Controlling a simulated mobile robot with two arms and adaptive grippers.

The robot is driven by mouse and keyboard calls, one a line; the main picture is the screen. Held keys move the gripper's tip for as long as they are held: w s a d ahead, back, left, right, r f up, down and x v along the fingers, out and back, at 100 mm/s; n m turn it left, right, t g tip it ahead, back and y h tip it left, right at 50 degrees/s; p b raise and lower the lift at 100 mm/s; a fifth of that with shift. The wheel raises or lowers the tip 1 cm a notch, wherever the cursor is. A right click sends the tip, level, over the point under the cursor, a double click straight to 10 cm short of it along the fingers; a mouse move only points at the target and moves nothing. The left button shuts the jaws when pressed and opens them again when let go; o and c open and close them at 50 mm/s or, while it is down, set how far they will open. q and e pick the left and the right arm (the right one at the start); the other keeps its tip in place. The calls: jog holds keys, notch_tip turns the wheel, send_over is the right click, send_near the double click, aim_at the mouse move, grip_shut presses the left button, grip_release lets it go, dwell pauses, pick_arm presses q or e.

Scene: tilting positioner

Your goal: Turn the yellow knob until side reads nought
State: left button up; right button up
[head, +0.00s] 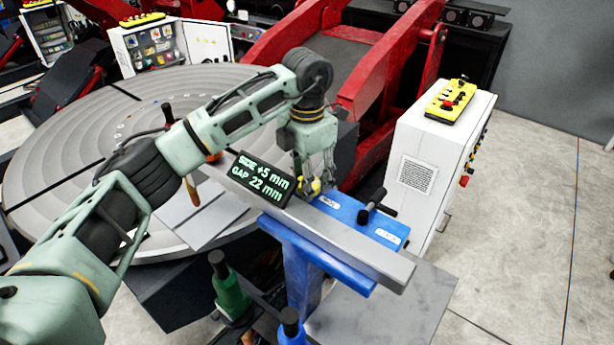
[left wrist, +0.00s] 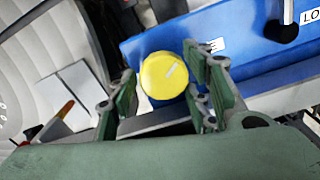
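The yellow knob (head: 308,187) sits on the blue fixture (head: 350,212), beside the dark display (head: 262,179). The display reads SIDE +5 mm and GAP 22 mm in green. My left gripper (head: 314,172) points down over the knob, and its fingers partly hide it in the head view. In the left wrist view the round knob face (left wrist: 164,75) with a pale line mark shows between the green finger pads (left wrist: 162,92). A gap shows between the knob and the left pad; the right pads are close to it, contact unclear. My right gripper is not in view.
A grey bar (head: 345,246) runs along the blue fixture. A black clamp handle (head: 374,206) stands right of the knob. A white control cabinet (head: 437,165) stands further right. The large round grey table (head: 75,145) lies to the left. An orange-handled tool (head: 192,190) is near the display.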

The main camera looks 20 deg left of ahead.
pick_arm(q)
jog(key=c, duration=0.7)
jog(key=shift+n+b, duration=0.5)
jog(key=shift+b, duration=0.05)
jog(key=n+b, duration=0.2)
jog(key=n, duration=0.1)
jog(key=shift+a+f, duration=0.1)
jog(key=n+b, duration=0.4)
jog(key=n, duration=0.2)
jog(key=shift+s, duration=0.1)
jog(key=shift+s+n+b, duration=0.1)
jog(key=shift+n+b, duration=1)
jog(key=shift+n, duration=1.4)
